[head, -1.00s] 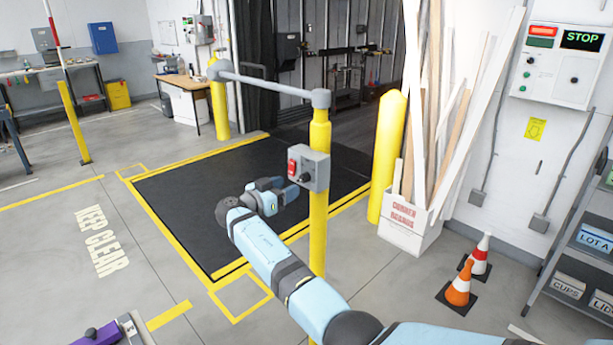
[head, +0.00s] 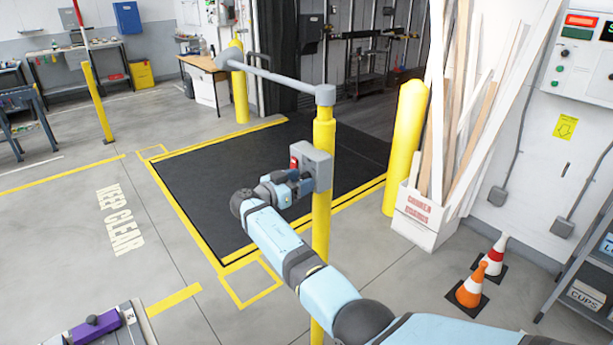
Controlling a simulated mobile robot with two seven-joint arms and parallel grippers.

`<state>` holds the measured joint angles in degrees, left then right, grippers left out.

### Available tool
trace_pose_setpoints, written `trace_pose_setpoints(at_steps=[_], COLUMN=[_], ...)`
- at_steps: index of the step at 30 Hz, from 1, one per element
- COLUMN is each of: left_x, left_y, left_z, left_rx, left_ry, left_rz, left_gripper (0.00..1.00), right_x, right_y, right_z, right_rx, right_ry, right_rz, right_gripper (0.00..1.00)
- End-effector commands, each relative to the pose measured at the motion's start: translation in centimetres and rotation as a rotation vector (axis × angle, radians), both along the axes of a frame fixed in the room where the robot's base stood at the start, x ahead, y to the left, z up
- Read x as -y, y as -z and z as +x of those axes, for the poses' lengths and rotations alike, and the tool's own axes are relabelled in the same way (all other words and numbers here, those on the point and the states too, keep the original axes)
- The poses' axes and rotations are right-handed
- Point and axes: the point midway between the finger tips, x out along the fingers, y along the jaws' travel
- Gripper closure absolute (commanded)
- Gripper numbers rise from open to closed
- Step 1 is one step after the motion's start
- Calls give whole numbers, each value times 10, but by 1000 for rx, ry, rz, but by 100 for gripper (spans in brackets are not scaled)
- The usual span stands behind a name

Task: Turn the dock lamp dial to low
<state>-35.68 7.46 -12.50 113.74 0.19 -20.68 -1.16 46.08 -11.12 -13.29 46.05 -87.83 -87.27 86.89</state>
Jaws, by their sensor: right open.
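A grey control box (head: 318,160) with a red switch (head: 294,161) on its left side is mounted on a yellow post (head: 321,225). The dark dial sits low on the box's front face; my gripper now largely covers it. My right gripper (head: 303,184) is open, with its fingertips at the lower front of the box, by the dial. I cannot tell whether the fingers touch the dial or stand around it. The dial's setting cannot be read. My left gripper is out of view.
A grey rail (head: 270,73) runs from the post's top to the back left. A yellow bollard (head: 405,150), a white box of boards (head: 423,220) and cones (head: 470,291) stand to the right. A purple object (head: 97,328) lies at the bottom left. The black floor plate (head: 220,180) is clear.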

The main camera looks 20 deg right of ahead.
Motion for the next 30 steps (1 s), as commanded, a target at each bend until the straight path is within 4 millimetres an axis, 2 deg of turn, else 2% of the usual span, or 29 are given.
trace_pose_setpoints(at_steps=[14,18,20,21,30], left_x=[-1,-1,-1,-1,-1], left_y=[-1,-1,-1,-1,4], left_z=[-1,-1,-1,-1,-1], left_rx=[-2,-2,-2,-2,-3], left_ry=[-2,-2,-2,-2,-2], left_rz=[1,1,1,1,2], left_gripper=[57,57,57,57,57], right_x=[-2,-2,-2,-2,-2], right_y=[0,0,0,0,2], right_z=[-1,-1,-1,-1,-1], right_rx=[-1,-1,-1,-1,-29], right_ry=[0,0,0,0,0], right_rz=[0,0,0,0,-11], right_gripper=[44,76,90,93,93])
